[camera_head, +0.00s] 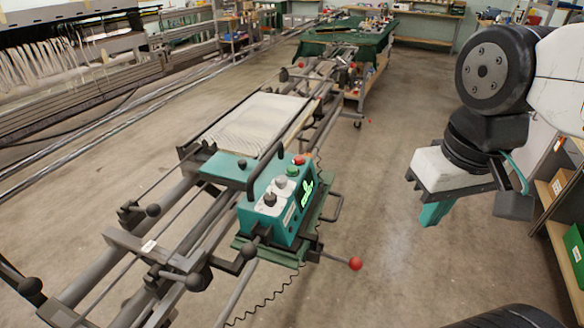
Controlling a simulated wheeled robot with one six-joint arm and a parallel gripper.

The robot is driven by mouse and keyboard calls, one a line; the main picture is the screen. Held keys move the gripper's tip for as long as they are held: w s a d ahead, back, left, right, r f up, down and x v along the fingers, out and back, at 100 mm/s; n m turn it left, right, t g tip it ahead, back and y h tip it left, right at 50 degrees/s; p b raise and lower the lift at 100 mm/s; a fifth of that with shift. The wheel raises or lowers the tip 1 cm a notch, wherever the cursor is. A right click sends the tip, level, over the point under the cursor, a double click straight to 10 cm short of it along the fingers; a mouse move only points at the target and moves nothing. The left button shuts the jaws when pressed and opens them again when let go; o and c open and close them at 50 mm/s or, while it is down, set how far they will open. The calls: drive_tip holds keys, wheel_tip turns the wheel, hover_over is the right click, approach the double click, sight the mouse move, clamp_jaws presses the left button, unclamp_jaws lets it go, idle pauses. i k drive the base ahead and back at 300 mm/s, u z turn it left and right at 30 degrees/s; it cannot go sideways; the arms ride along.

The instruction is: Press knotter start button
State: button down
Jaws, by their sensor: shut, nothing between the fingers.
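The knotter is a teal machine (257,214) on a rail frame, left of my gripper. Its control box top carries a red button (299,160), a small green button (292,171), and a light and a dark knob (270,199) on white plates. A bright green display (307,193) glows on its right side. Which control is the start button cannot be read; no label is legible. My gripper (435,213), with teal fingertips, hangs over open floor at the right, well apart from the machine. It is shut and empty.
A black handle (258,162) arches above the machine, beside the controls. A red-knobbed lever (355,264) sticks out at its lower right. A shelf with green bins (575,245) stands at the right edge. The floor between machine and gripper is clear.

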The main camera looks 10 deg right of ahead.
sight(291, 170)
drive_tip(key=z, duration=0.65)
drive_tip(key=k, duration=0.85)
drive_tip(key=z, duration=1.05)
drive_tip(key=k, duration=0.55)
drive_tip(key=z, duration=0.35)
drive_tip(key=i, duration=1.05)
drive_tip(key=u, duration=0.75)
drive_tip(key=i, duration=1.05)
drive_tip(key=u, duration=1.4)
drive_tip(key=i, duration=0.45)
drive_tip(key=u, duration=0.5)
